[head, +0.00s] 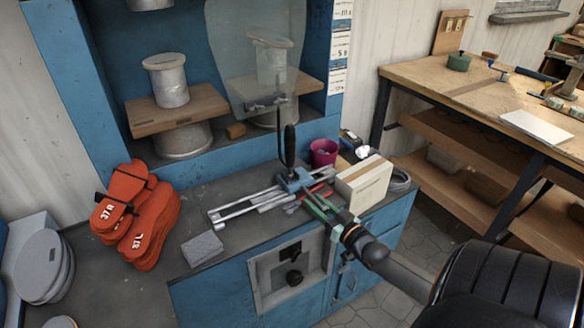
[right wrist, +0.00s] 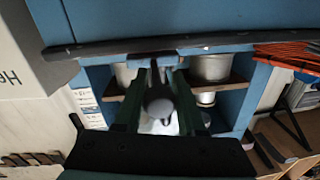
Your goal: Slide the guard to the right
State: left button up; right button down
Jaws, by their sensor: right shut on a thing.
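The guard (head: 238,45) is a clear, rounded panel standing upright in front of the right spool in the blue cabinet. A black handle (head: 289,143) and a blue carriage (head: 295,179) are below it, at the right part of silver rails (head: 243,205) on the bench. My right gripper (head: 313,203) reaches in from the lower right, at the carriage. In the right wrist view, its green fingers (right wrist: 158,100) flank a dark rounded grip, the guard's handle. It is shut on this handle; the exact contact is partly hidden. My left gripper is not in view.
A cream box (head: 363,183) and a magenta cup (head: 323,152) stand close to the right of the carriage. A wooden workbench (head: 430,75) stands at the right.

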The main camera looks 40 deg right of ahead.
jog(key=d, duration=0.3)
jog(key=s+d, duration=0.1)
jog(key=d, duration=0.2)
jog(key=shift+s+b, duration=0.2)
jog(key=shift+b, duration=0.15)
jog(key=c, duration=0.5)
grip_release()
jog(key=shift+a, duration=0.1)
jog(key=s+a, duration=0.1)
jog(key=s, duration=1.1)
jog(key=shift+s+a+p, duration=0.2)
jog(key=shift+a+p, duration=0.1)
jog(key=shift+p, duration=0.15)
